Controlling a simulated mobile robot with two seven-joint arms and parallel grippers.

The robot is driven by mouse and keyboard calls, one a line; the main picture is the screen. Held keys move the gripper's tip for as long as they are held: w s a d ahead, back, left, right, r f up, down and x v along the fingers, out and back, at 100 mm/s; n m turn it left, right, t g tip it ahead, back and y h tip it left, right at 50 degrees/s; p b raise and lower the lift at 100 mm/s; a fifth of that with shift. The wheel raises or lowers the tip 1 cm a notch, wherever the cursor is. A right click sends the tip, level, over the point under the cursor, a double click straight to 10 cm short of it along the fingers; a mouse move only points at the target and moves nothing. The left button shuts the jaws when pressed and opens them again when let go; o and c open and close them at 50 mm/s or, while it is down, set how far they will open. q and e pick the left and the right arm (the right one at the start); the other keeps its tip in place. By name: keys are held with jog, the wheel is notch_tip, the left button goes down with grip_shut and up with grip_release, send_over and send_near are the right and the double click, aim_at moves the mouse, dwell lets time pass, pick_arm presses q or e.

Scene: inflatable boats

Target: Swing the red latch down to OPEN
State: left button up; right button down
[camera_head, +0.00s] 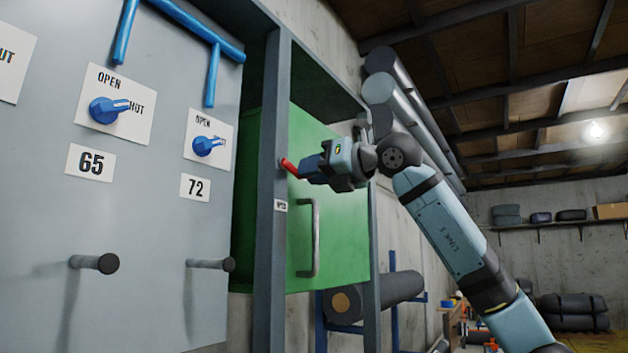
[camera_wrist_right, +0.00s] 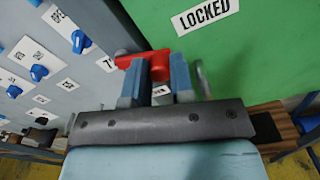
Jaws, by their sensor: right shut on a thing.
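The red latch (camera_head: 289,168) sits on the grey post at the left edge of a green door (camera_head: 341,240). It also shows in the right wrist view (camera_wrist_right: 158,62), between and just beyond the fingertips. My right gripper (camera_head: 308,168) is shut on the red latch, reaching it from the right; its fingers also show in the right wrist view (camera_wrist_right: 160,78). A small label (camera_head: 280,205) is on the post below the latch, its text too small to read surely. A LOCKED sign (camera_wrist_right: 205,14) is on the green door. My left gripper is not in view.
A grey panel with blue knobs (camera_head: 104,110), number plates and dark-ended pegs (camera_head: 95,264) stands to the left. The green door has a vertical grey handle (camera_head: 315,238). A dark roll (camera_head: 372,297) lies on a blue rack below the door.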

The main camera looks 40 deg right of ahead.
jog(key=shift+a+f+m+b, duration=0.1)
jog(key=shift+f+m+b, duration=0.55)
jog(key=shift+m+b, duration=0.2)
jog(key=shift+s+a+f+m+b, duration=0.1)
jog(key=shift+a+f+m+b, duration=0.15)
jog(key=shift+m+b, duration=0.65)
jog(key=m+b, duration=0.1)
jog(key=m, duration=0.1)
jog(key=a+f+m+b, duration=0.1)
jog(key=m+b, duration=0.1)
jog(key=m, duration=0.1)
jog(key=s+a+m+b, duration=0.1)
jog(key=m+b, duration=0.1)
jog(key=m, duration=0.1)
jog(key=shift+f, duration=0.3)
jog(key=shift+a+m, duration=0.1)
jog(key=shift+m, duration=0.35)
jog(key=shift+s+a+m+b, duration=0.1)
jog(key=shift+a+m+b, duration=0.1)
jog(key=shift+m+b, duration=0.3)
jog(key=shift+a+m, duration=0.15)
jog(key=shift+m, duration=0.35)
